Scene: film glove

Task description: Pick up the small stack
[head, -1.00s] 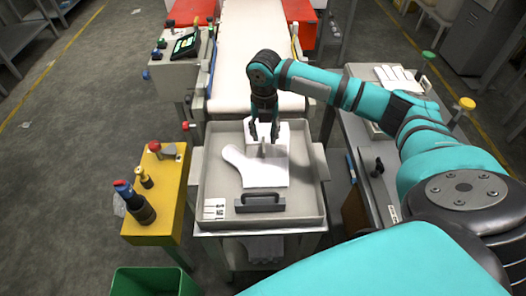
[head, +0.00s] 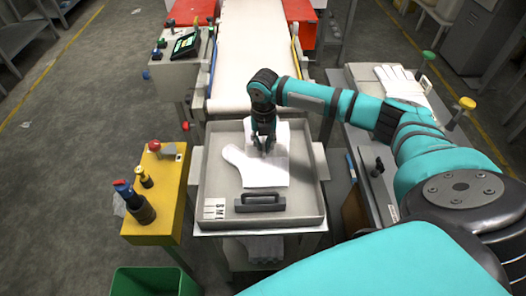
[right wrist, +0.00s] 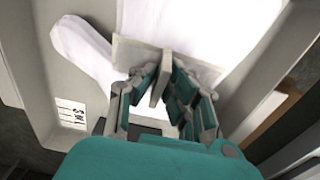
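A small flat white stack with a glove-like lobe (head: 238,160) lies in the shallow grey tray (head: 210,190). It also shows in the right wrist view (right wrist: 84,48). A pale plate (right wrist: 205,70) with an upright fin (right wrist: 163,72) rests over it. My right gripper (head: 264,150) points down over the stack in the head view. In the right wrist view its fingers (right wrist: 163,78) stand on both sides of the fin, close against it. The fingers hide part of the fin and plate. My left gripper is not in view.
A dark grey handle bar (head: 260,203) and a marked card (head: 214,208) lie at the tray's front. A yellow stand (head: 165,205) with knobs is at the left. A green bin (head: 155,282) is at front left. White gloves (head: 398,80) lie on the right bench.

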